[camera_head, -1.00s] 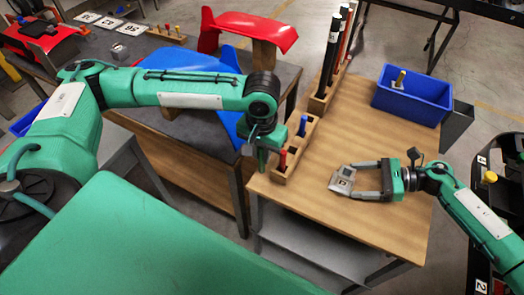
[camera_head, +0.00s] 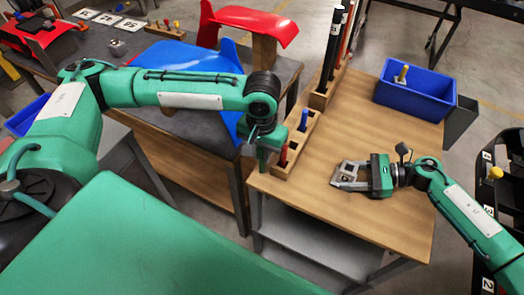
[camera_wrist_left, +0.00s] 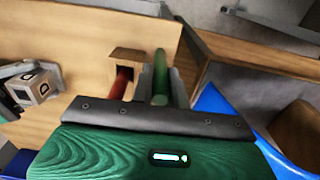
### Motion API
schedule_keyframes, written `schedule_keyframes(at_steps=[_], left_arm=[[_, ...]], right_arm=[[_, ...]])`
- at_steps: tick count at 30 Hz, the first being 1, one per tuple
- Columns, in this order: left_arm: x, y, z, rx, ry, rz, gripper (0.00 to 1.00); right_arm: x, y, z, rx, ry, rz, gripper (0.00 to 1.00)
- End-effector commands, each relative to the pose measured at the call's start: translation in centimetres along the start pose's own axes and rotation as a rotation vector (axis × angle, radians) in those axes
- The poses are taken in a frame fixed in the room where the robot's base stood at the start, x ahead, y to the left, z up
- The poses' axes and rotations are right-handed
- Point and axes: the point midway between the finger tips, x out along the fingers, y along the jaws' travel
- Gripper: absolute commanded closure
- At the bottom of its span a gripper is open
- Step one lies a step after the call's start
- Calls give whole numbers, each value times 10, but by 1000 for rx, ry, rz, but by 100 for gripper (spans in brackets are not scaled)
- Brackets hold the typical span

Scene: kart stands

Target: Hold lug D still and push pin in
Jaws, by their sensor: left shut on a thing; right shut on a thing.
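Lug D (camera_head: 347,175), a small grey metal block marked D, lies on the wooden table. It also shows in the left wrist view (camera_wrist_left: 36,87). My right gripper (camera_head: 353,175) is shut on it from the right. My left gripper (camera_head: 264,162) is at the table's left edge, beside the pin rack (camera_head: 303,140). A red pin (camera_head: 283,155) and a blue pin (camera_head: 304,120) stand in the rack.
A blue bin (camera_head: 415,95) with a pin-like piece inside stands at the table's back right. Tall dark rods (camera_head: 332,45) stand in a rack behind the pins. The table (camera_head: 360,120) is clear between lug and bin. Another bench with red and blue panels is at left.

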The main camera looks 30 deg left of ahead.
Motion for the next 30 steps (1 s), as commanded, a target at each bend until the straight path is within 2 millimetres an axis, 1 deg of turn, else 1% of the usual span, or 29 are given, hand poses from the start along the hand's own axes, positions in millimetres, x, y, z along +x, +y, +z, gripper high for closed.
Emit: schedule_keyframes(at_steps=[2, 5, 8, 9, 11, 13, 17, 21, 24, 27, 30], left_arm=[[-2, 1, 0, 6, 1, 1, 100], [-12, 8, 5, 47, 3, 1, 100], [-33, 24, 13, 140, 7, 2, 100], [-43, 34, 14, 191, 8, 2, 100], [-54, 48, 12, 251, 7, 1, 100], [-60, 65, 2, 296, 4, 1, 100], [-66, 98, -22, 342, 2, 1, 100], [-72, 136, -47, 387, 1, 1, 100], [-77, 161, -61, 416, 1, 1, 100], [-81, 183, -71, 439, 1, 1, 100], [-85, 199, -78, 456, 1, 1, 100]], right_arm=[[0, 0, 0, 0, 0, 0, 73], [0, 0, 0, 0, 0, 0, 73], [0, 0, 0, 0, 0, 0, 73], [0, 0, 0, 0, 0, 0, 73], [0, 0, 0, 0, 0, 0, 73], [0, 0, 0, 0, 0, 0, 73], [0, 0, 0, 0, 0, 0, 73], [0, 0, 0, 0, 0, 0, 73], [0, 0, 0, 0, 0, 0, 73], [0, 0, 0, 0, 0, 0, 73], [0, 0, 0, 0, 0, 0, 73]])
